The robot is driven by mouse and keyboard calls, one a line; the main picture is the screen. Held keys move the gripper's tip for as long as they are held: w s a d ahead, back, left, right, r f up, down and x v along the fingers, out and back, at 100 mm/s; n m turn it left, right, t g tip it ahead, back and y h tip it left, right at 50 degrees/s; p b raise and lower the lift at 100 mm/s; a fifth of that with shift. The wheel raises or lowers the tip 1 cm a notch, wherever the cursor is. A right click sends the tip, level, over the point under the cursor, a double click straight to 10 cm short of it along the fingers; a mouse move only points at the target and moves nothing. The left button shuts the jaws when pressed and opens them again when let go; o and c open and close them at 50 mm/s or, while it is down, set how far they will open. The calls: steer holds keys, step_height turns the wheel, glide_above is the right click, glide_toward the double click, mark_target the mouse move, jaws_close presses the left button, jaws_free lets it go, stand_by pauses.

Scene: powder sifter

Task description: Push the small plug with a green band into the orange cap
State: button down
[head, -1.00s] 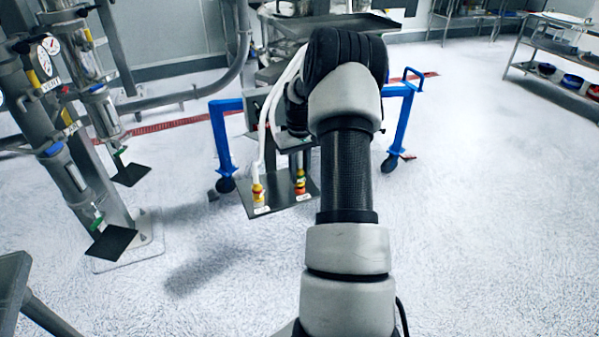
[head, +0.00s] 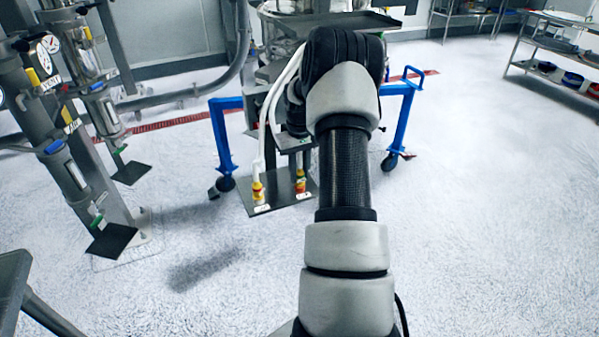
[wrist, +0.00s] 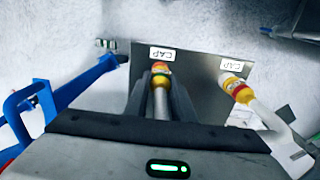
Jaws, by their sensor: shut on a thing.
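My gripper (wrist: 161,92) is shut on a slim silver plug (wrist: 161,106), with one dark finger on each side. The plug points at the orange cap (wrist: 160,68), which has a yellow ring below it. Plug and cap are in line, but I cannot tell how deep the plug sits. No green band shows clearly in the wrist view. In the head view, the orange cap (head: 300,187) is on the right side of the dark plate (head: 280,203); my arm hides most of my gripper.
A second yellow fitting with a red band (wrist: 236,88), joined to a white hose, stands beside on the same plate; the head view shows it at left (head: 258,191). Blue legs of a wheeled frame (head: 222,145) flank the plate. Open floor lies in front.

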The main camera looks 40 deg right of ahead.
steer(key=shift+f, duration=0.15)
steer(key=c, duration=1.4)
jaws_free()
steer(key=shift+c, duration=0.2)
step_height(320, 180, up, 8)
steer(key=shift+f+p, duration=0.2)
steer(key=shift+p, duration=0.7)
steer(key=shift+a+p, duration=0.2)
steer(key=shift+p, duration=0.15)
